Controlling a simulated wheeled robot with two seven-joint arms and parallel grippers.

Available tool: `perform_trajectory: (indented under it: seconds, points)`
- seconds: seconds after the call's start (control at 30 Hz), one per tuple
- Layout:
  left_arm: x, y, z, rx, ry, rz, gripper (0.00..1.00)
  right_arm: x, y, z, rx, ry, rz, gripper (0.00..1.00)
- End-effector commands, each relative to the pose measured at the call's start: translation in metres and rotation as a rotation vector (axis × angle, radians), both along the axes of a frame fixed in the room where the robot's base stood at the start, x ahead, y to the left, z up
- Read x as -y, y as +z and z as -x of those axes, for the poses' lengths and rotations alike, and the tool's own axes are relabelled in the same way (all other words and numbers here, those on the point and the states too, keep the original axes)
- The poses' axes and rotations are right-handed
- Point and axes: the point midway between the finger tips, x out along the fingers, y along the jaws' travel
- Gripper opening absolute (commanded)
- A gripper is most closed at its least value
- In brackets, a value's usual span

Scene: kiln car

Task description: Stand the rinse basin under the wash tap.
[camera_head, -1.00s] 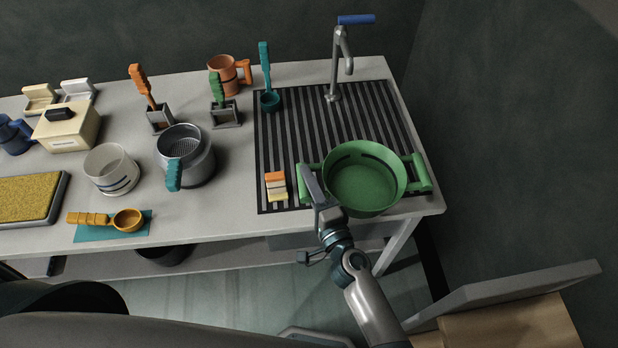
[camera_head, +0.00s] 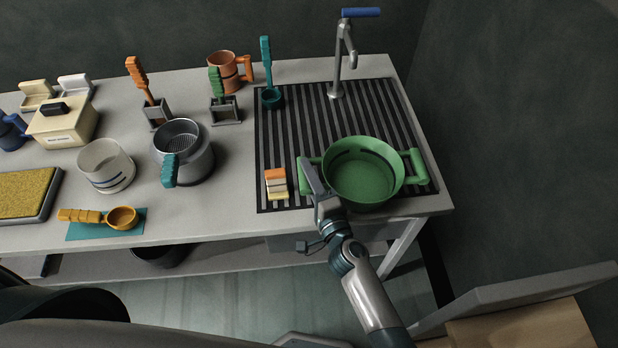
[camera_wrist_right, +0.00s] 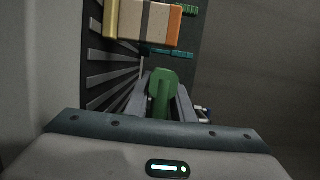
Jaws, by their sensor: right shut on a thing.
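The green rinse basin (camera_head: 364,176) is at the front right of the dark slatted drain grid (camera_head: 300,115), with a handle on its left and right sides. My right gripper (camera_head: 308,178) is shut on the basin's left handle, which shows green between the fingers in the right wrist view (camera_wrist_right: 161,92). The wash tap (camera_head: 338,62) with a blue lever stands at the back of the grid, and its spout ends behind the basin, not over it. Whether the basin touches the grid is hard to tell. My left gripper is not in view.
A striped sponge-like block (camera_head: 276,184) lies just left of the basin; it also shows in the wrist view (camera_wrist_right: 140,22). A teal ladle (camera_head: 271,95) stands at the grid's back left. A grey jug (camera_head: 184,155) stands further left. The grid between basin and tap is clear.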

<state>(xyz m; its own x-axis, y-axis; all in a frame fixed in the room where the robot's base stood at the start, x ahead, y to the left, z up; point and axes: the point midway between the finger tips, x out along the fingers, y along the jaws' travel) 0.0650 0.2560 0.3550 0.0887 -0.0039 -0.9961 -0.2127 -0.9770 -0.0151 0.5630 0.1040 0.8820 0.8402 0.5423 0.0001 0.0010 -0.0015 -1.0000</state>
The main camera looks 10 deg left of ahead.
Motion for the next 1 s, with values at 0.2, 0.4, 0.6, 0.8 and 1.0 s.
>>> perform_trajectory:
  seconds: [0.2, 0.4, 0.6, 0.8, 1.0]
  points:
    - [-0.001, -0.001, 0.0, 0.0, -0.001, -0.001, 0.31, -0.005, 0.002, -0.016, 0.003, 0.0, 0.001, 0.0]
    - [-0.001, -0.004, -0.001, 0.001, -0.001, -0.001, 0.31, -0.01, 0.001, -0.03, 0.003, 0.0, 0.001, 0.0]
    - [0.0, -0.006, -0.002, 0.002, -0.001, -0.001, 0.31, -0.015, 0.002, -0.044, 0.003, 0.0, 0.001, 0.0]
    - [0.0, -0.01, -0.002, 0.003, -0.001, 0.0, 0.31, -0.019, 0.001, -0.058, 0.002, 0.0, 0.0, 0.0]
    - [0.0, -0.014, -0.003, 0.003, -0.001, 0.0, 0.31, -0.024, 0.001, -0.072, 0.002, 0.0, 0.001, 0.0]
